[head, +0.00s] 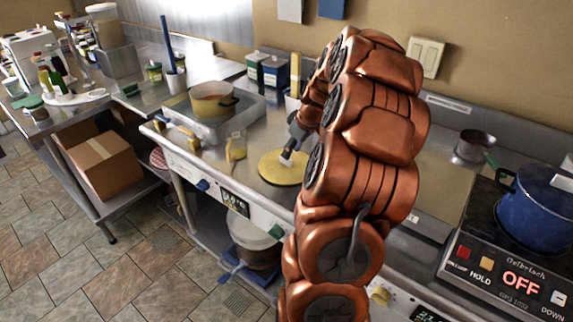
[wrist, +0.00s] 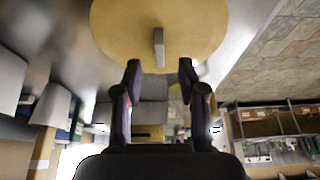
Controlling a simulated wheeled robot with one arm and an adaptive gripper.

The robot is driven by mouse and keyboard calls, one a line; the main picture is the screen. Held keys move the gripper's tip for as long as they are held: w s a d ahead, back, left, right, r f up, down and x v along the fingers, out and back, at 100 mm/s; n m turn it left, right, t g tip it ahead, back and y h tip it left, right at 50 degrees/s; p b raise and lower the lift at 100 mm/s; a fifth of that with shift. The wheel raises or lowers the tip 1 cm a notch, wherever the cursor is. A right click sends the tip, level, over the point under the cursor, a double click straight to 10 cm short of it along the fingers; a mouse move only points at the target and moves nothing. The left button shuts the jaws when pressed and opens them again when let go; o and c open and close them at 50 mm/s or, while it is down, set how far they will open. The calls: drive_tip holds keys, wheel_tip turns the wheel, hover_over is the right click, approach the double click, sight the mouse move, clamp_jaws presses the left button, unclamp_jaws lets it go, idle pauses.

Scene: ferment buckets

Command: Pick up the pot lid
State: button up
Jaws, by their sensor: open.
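The pot lid (head: 272,172) is a round, flat, yellow disc lying on the steel counter, left of my arm in the head view. My gripper (head: 287,158) is just over the lid. In the wrist view my gripper (wrist: 159,68) has its fingers apart, in line with the handle. The handle's end shows just ahead of the gap between the fingertips, and nothing is held.
A yellow pot (head: 212,105) without a cover sits on a steel tray (head: 250,108) at the back left. A small yellow item (head: 236,148) lies left of the lid. A blue pot (head: 535,212) stands on a cooktop (head: 505,262) at right. A small saucepan (head: 473,146) is behind.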

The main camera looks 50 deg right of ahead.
sight(286, 163)
drive_tip(key=shift+p+x, duration=0.9)
drive_tip(key=shift+x, duration=1.4)
drive_tip(key=shift+c, duration=0.3)
clamp_jaws()
